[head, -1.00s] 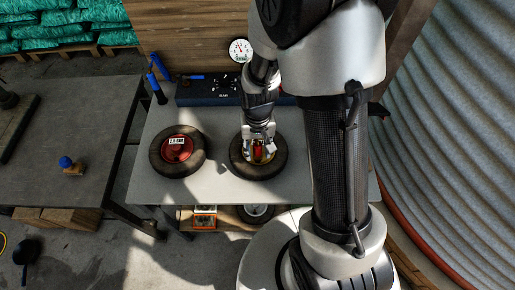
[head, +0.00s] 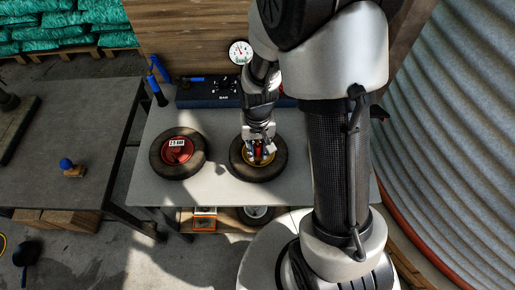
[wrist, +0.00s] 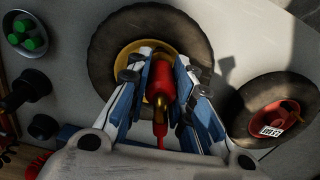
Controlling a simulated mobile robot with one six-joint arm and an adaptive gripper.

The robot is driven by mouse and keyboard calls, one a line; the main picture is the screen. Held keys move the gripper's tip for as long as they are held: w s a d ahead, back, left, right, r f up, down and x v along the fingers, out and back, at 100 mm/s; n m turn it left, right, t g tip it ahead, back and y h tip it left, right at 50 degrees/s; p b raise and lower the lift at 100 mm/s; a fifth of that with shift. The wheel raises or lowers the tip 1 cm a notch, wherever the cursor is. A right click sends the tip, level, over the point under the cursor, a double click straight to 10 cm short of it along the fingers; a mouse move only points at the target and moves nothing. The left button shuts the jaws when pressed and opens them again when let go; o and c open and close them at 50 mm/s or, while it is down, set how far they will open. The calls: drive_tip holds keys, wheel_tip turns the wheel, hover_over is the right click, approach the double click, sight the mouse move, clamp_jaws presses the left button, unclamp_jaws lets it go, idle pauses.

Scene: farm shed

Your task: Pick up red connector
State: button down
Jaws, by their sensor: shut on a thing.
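The red connector (wrist: 160,80) has a red body and a brass-coloured part. It sits between the fingers of my gripper (wrist: 163,75) in the wrist view, and the fingers are shut on it. My gripper (head: 258,150) is over the wheel with the yellow hub (head: 236,165) on the grey table in the head view. That wheel also shows behind the fingers in the wrist view (wrist: 105,55). A thin red piece runs from the connector back toward my wrist. I cannot tell whether the connector touches the hub.
A second wheel with a red hub and a white label (head: 157,155) lies to the left on the table (head: 210,188). A dark blue panel (head: 210,98) and a round gauge (head: 241,51) are behind. A dish of green pieces (wrist: 28,35) shows in the wrist view.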

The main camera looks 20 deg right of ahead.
wheel_tip(320, 180, up, 19)
drive_tip(key=p, duration=0.6)
drive_tip(key=shift+r, duration=0.1)
